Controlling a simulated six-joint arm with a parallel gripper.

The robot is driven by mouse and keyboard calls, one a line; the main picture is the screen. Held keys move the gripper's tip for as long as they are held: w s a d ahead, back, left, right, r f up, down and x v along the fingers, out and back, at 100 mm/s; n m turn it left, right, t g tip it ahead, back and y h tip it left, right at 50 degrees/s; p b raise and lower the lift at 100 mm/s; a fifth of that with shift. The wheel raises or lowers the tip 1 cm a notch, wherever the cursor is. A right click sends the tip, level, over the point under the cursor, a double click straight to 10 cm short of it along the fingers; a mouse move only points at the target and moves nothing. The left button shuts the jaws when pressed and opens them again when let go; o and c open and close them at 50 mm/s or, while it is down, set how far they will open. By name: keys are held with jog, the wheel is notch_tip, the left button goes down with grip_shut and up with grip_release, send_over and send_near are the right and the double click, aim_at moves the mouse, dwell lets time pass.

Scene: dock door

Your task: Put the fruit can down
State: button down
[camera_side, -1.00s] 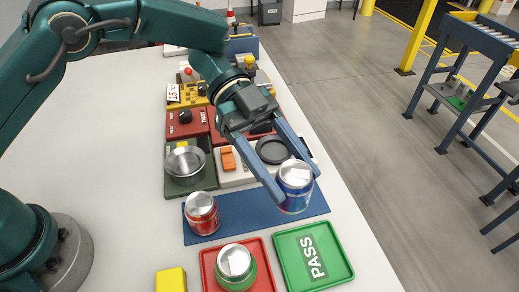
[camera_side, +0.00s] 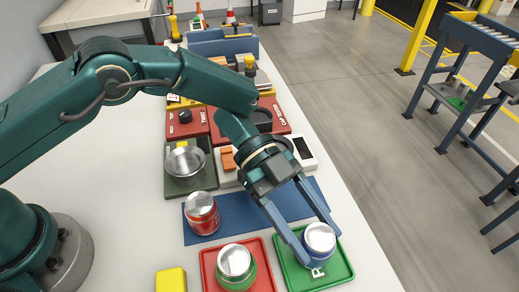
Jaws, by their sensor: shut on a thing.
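The fruit can (camera_side: 319,237), blue with a silver lid, stands about upright between the fingers of my gripper (camera_side: 318,248). My gripper is shut on its sides, one finger to the left and one to the right. The can is over the green PASS tray (camera_side: 343,275), at its upper middle, and hides most of the lettering. I cannot tell whether its base touches the tray floor, as the base is hidden.
A red tray (camera_side: 208,272) beside the green one holds a green can (camera_side: 236,265). A red can (camera_side: 202,214) stands on the blue mat (camera_side: 255,211). A yellow block (camera_side: 171,280) lies at the front. Control panels (camera_side: 190,164) line the table behind; its right edge is close.

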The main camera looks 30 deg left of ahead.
jog(key=shift+c, duration=0.6)
grip_release()
